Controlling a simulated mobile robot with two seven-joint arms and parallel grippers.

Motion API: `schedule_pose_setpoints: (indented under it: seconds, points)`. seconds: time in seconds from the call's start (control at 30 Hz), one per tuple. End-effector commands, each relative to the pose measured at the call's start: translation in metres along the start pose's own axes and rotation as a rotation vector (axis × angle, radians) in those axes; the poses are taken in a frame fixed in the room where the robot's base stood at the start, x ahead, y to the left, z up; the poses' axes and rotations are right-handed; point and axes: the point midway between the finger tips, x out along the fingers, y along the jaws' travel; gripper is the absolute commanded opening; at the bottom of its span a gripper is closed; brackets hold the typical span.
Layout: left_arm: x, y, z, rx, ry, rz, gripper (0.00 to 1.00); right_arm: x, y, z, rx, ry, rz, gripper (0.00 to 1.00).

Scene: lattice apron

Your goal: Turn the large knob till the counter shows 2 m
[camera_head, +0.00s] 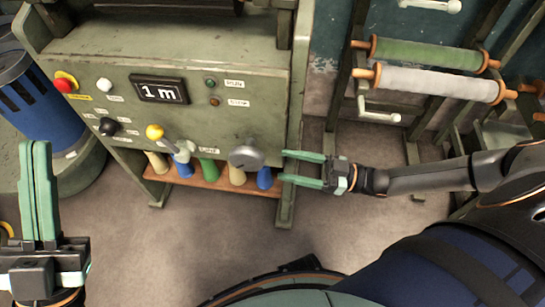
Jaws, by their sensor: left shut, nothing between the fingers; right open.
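The large grey knob (246,158) sits low on the right of the green machine's front panel. The counter (159,89) on that panel reads 1 m. My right gripper (283,167) is open and empty, with its green fingers pointing left, just right of the knob. I see no contact with the knob, though the small gap is hard to judge. My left gripper (38,145) is shut and empty at the left edge, fingers pointing up, away from the knob.
The panel (210,118) also bears a red button (65,82), a white button (104,85), a black knob (108,126) and a yellow-knobbed lever (155,132). Coloured cones stand on a shelf below. A rack with green and white rolls (440,84) stands right; a blue bin (40,105) left.

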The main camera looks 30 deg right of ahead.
Motion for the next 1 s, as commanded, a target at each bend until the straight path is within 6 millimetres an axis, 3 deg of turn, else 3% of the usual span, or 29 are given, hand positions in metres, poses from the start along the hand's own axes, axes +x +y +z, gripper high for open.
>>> schedule_pose_setpoints:
  seconds: [0.1,0.33,1.0]
  points:
    - [0.003,-0.002,-0.003,0.009,0.001,0.001,0.0,-0.028,0.0,0.0,0.0,-0.005,0.002,0.64]
    - [0.004,-0.004,-0.004,0.017,0.001,-0.002,0.0,-0.059,0.0,0.0,-0.001,-0.001,0.0,0.64]
    - [0.004,-0.003,-0.004,0.008,-0.004,-0.006,0.0,-0.065,0.0,0.0,-0.001,0.001,-0.001,0.64]
